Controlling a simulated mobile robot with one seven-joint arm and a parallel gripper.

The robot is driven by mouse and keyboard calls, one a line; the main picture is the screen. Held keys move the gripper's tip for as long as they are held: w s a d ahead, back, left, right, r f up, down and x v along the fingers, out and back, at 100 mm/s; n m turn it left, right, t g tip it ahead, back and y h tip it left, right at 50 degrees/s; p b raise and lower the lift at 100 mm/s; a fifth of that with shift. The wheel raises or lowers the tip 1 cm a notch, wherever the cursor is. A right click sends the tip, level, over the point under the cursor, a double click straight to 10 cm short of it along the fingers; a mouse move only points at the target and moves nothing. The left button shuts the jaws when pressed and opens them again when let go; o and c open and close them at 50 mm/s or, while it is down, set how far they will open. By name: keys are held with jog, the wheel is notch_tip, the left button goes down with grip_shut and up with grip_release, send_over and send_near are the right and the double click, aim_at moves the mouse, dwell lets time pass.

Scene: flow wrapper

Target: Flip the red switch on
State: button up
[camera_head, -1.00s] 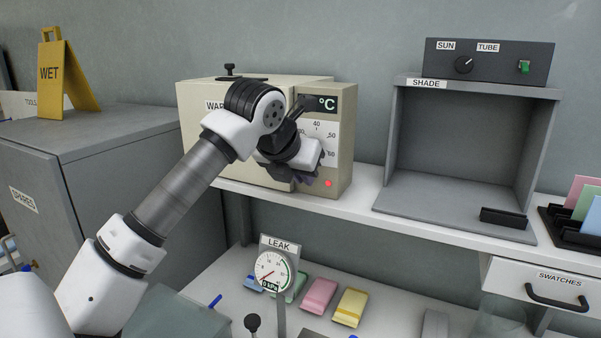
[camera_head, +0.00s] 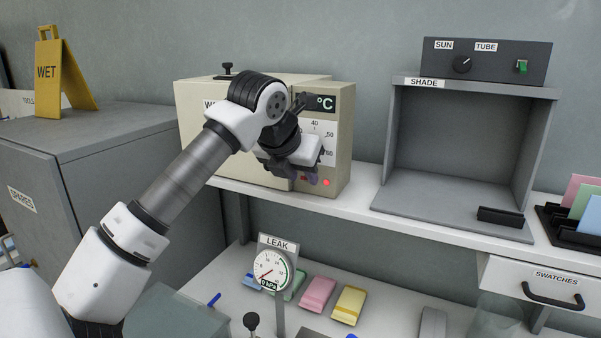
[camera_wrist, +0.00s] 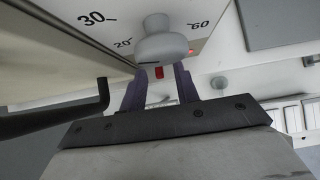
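The red switch (camera_wrist: 159,73) is a small red piece low on the cream warmer's front panel. In the wrist view it shows between my two fingertips, just below the round grey knob. My gripper (camera_wrist: 160,77) has dark purple fingers with a gap between them, wider than the switch; I see no contact. In the head view my gripper (camera_head: 304,176) is in front of the lower part of the warmer's panel (camera_head: 340,150), and it hides the switch and knob there.
The grey knob (camera_wrist: 162,42) juts out just above the fingertips. A dark handle (camera_wrist: 60,118) lies left of my gripper in the wrist view. A lit red lamp (camera_head: 327,182) is right of the fingers. The grey shade box (camera_head: 455,140) stands to the right.

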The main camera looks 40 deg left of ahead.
jog(key=shift+s+r, duration=0.1)
jog(key=b+v, duration=0.3)
jog(key=v, duration=1)
jog(key=shift+s+r+b, duration=0.2)
jog(key=shift+r+b, duration=0.05)
jog(key=shift+b, duration=0.1)
jog(key=shift+d, duration=0.1)
